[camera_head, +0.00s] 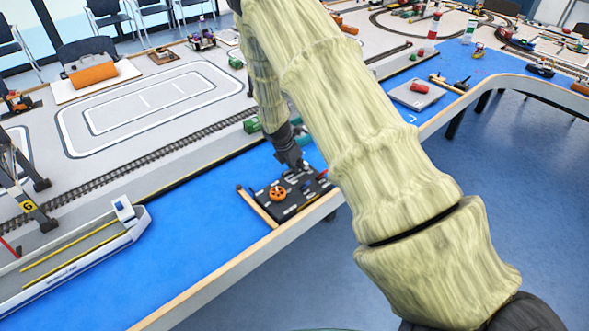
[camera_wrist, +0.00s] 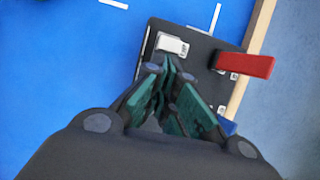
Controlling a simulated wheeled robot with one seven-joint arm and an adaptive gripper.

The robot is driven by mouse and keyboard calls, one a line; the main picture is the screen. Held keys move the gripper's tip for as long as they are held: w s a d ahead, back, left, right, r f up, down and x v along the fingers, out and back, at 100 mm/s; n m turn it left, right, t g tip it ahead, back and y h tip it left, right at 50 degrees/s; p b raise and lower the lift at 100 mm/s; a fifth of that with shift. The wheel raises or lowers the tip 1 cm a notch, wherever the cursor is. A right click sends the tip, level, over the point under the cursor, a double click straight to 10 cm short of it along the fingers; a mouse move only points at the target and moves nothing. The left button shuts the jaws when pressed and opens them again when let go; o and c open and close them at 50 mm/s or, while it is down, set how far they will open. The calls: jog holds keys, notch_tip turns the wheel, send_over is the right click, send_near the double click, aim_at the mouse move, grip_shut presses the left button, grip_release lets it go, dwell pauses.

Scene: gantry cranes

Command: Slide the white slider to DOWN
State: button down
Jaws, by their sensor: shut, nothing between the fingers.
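The white slider (camera_wrist: 172,44) shows in the wrist view near the top left of a dark control panel (camera_wrist: 205,47), with a small label at its right end. My gripper (camera_wrist: 170,66) is shut and empty, its fingertips just below the slider in the picture. I cannot tell whether they touch it. In the head view my gripper (camera_head: 297,167) points down over the panel (camera_head: 291,205), and the slider is too small to make out clearly there.
A red lever (camera_wrist: 244,63) sticks out right of the slider, and a blue part (camera_wrist: 228,126) lies lower right. An orange wheel (camera_head: 277,194) sits on the panel's left. A wooden edge (camera_wrist: 258,40) borders the panel. A toy ship (camera_head: 75,250) lies left on the blue surface.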

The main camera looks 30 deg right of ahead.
jog(key=shift+d+r, duration=0.1)
jog(key=shift+d, duration=0.15)
jog(key=shift+r, duration=0.1)
jog(key=shift+r+p, duration=0.5)
jog(key=shift+p, duration=0.05)
jog(key=p+v, duration=0.6)
jog(key=v, duration=0.2)
jog(key=shift+a+r, duration=0.25)
jog(key=shift+a, duration=0.3)
jog(key=shift+s, duration=0.1)
dwell(1.6)
